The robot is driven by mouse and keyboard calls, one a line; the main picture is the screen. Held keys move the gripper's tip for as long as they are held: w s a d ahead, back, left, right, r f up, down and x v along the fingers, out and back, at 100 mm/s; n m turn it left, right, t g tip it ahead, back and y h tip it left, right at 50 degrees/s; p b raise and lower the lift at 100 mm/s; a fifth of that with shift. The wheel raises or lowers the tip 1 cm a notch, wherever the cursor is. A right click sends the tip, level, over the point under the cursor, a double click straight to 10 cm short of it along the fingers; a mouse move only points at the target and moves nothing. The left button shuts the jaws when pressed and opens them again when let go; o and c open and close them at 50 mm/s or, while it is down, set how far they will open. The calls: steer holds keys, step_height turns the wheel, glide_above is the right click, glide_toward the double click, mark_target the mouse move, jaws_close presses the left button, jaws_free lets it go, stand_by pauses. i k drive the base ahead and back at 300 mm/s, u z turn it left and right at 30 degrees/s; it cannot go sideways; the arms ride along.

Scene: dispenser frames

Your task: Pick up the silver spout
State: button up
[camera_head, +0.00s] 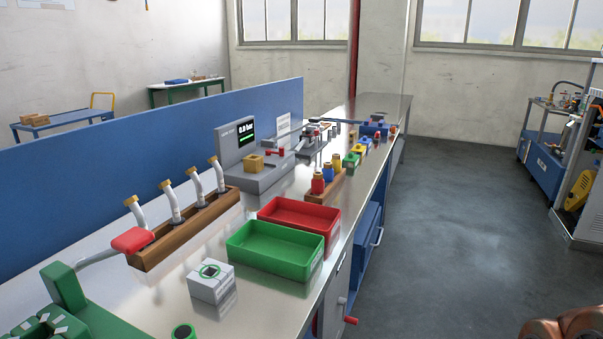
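Several silver-white curved spouts with tan collars at their tops stand in a row in a long wooden rack (160,253) on the left of the steel workbench. The nearest spout (139,214) is at the rack's front end, with another spout (172,200) behind it and more spouts (197,185) farther back. They look alike, and I cannot tell whether one is a different silver. My gripper is not in view.
A red-ended grey lever (131,240) crowds the rack's near end. A green tray (275,249) and a red tray (300,214) lie right of the rack. A white block (211,287) and green fixture (70,290) are nearer. The floor (440,230) right of the bench is clear.

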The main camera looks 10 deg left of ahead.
mark_target(221, 190)
steer(key=z, duration=0.4)
steer(key=i, duration=2.6)
steer(key=u, duration=4.3)
